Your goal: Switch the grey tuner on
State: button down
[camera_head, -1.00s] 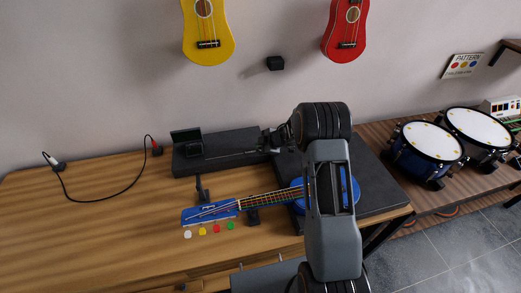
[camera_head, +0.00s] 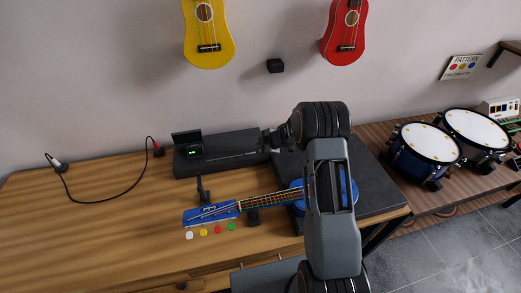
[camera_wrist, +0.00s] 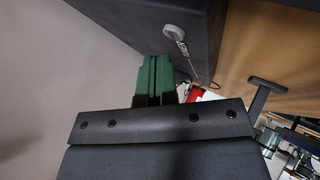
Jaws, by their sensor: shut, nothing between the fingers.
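The grey tuner seems to be the long dark grey unit (camera_head: 225,152) at the back of the wooden desk. A small black display (camera_head: 194,151) at its left end glows green. My gripper (camera_head: 268,139) is at the unit's right end, small and partly hidden by my wrist. In the wrist view, my green fingers (camera_wrist: 154,62) are shut and empty. A round light grey button (camera_wrist: 173,31) with a white label beside it sits on a dark grey surface just beyond the fingertips. A small gap shows between fingertips and button.
A blue ukulele (camera_head: 225,211) lies across stands on the desk, near several coloured dots. A black cable (camera_head: 105,197) with red and white plugs lies at the left. Yellow (camera_head: 208,35) and red (camera_head: 345,32) ukuleles hang on the wall. Drums (camera_head: 427,145) stand at the right.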

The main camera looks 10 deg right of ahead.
notch_tip(320, 180, up, 6)
jog(key=p, duration=0.7)
dwell(0.6)
